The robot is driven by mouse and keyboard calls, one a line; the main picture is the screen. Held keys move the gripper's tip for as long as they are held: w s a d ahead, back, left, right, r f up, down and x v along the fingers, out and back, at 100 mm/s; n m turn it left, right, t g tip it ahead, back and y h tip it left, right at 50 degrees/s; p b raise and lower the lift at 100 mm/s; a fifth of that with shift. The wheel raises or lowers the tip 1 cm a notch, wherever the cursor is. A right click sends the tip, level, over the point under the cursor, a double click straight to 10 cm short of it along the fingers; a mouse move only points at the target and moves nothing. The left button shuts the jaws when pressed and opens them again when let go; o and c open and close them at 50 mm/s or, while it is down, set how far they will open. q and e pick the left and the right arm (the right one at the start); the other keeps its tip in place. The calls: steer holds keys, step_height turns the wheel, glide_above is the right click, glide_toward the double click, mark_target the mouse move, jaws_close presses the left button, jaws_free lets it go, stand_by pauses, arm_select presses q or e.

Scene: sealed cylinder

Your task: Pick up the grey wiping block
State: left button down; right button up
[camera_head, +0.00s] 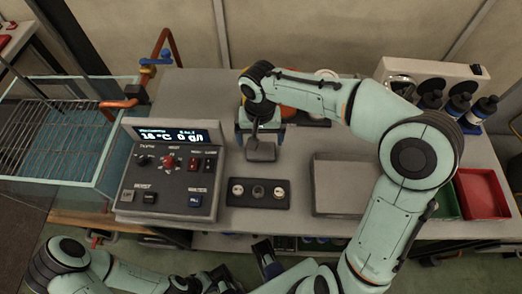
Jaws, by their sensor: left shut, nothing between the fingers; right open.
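The grey wiping block (262,152) lies on the workbench, just behind the dark plate with round pieces. My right gripper (260,139) reaches down over the block from behind, with its fingers apart. The wrist and fingers hide part of the block's far side. I cannot tell whether the fingers touch it. My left gripper (226,279) is low at the bottom edge, in front of the bench, shut and empty; it is small and dark there.
A control panel (172,172) stands left of the block. A dark plate (259,204) with round pieces lies in front. A flat grey box (340,185) is to the right, then a red tray (482,194). Bottles (458,106) stand back right. A wire-rack basin (60,130) is far left.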

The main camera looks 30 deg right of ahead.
mark_target(261, 153)
steer(key=f, duration=0.5)
steer(key=shift+s+b, duration=0.35)
steer(key=shift+s, duration=0.05)
steer(key=shift+f, duration=0.4)
steer(key=c, duration=0.8)
